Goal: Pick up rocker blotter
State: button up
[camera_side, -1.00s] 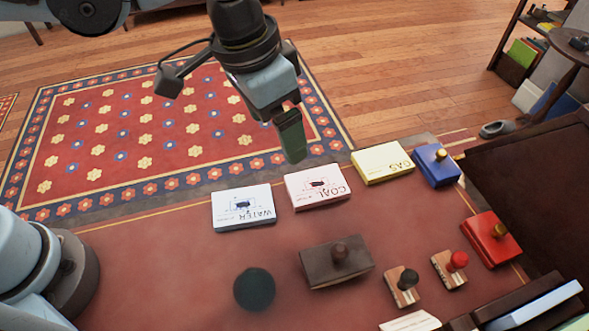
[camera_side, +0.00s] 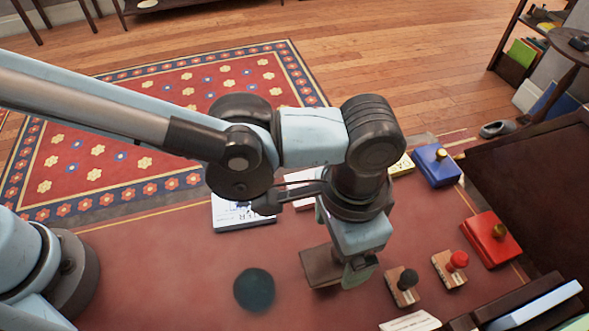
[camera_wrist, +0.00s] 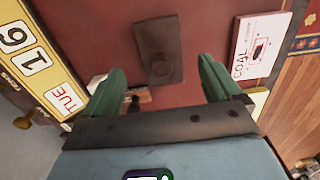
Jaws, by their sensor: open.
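The rocker blotter is a dark brown block with a round knob on top, lying on the red desk top (camera_side: 170,270). In the side view its left part (camera_side: 318,267) shows, and my gripper (camera_side: 352,272) hides the rest. In the wrist view the blotter (camera_wrist: 172,38) is whole, beyond the fingertips and between the lines of the two green fingers. My gripper (camera_wrist: 160,72) is open and empty there, with its fingers wide apart. I cannot tell the exact height of the fingertips above the blotter.
Two small stamps, one black-knobbed (camera_side: 403,287) and one red-knobbed (camera_side: 450,268), stand right of the gripper. A dark round object (camera_side: 254,290) lies left of it. The WATER (camera_side: 228,218) and COAL (camera_wrist: 258,45) pads, a blue box (camera_side: 436,167) and a red box (camera_side: 489,242) are nearby.

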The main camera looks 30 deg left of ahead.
jog(key=shift+w+d+f, duration=0.1)
jog(key=shift+w+f, duration=0.05)
jog(key=shift+f, duration=1.25)
jog(key=shift+w+f, duration=0.15)
jog(key=shift+f, duration=1.25)
jog(key=c, duration=1.3)
jog(key=shift+r, duration=0.15)
notch_tip(320, 180, up, 10)
jog(key=shift+f, duration=0.1)
